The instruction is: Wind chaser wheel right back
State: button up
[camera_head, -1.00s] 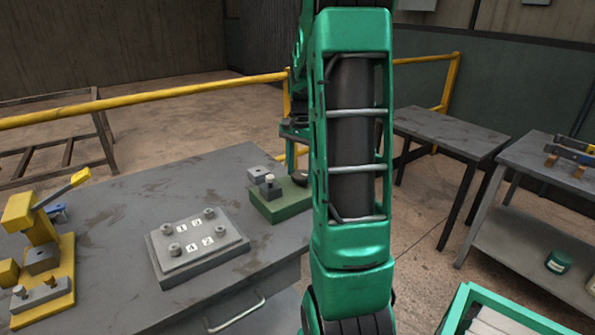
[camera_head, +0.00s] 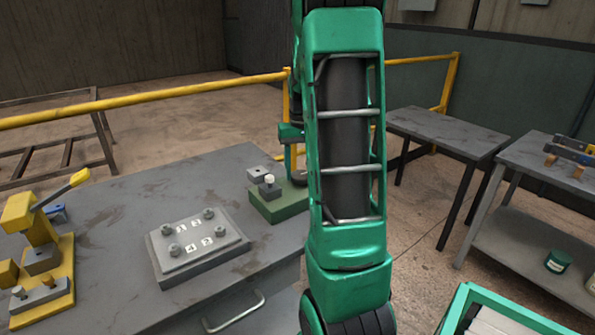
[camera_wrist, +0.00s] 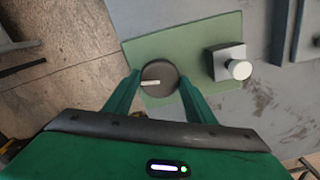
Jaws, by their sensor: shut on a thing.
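The chaser wheel, a dark round knob (camera_wrist: 160,72) with a pale pointer mark, sits on a green base plate (camera_wrist: 204,25) in the wrist view. The mark points left in that view. My gripper (camera_wrist: 158,77) has one green finger on each side of the wheel and is shut on it. A grey block with a white-topped post (camera_wrist: 238,69) stands on the same plate, to the right of the wheel.
A yellow lever press (camera_head: 40,240) stands at the left. A yellow rail (camera_head: 150,104) runs behind. Other tables (camera_head: 440,130) stand at the right.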

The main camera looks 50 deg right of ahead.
aim_at(300, 174)
jog(key=shift+w+r+n, duration=0.1)
jog(key=shift+w+n, duration=0.15)
jog(key=shift+n, duration=0.35)
jog(key=o, duration=1)
jog(key=shift+o, duration=0.2)
jog(key=shift+s, duration=0.1)
notch_tip(300, 174, up, 11)
jog(key=shift+f, duration=0.2)
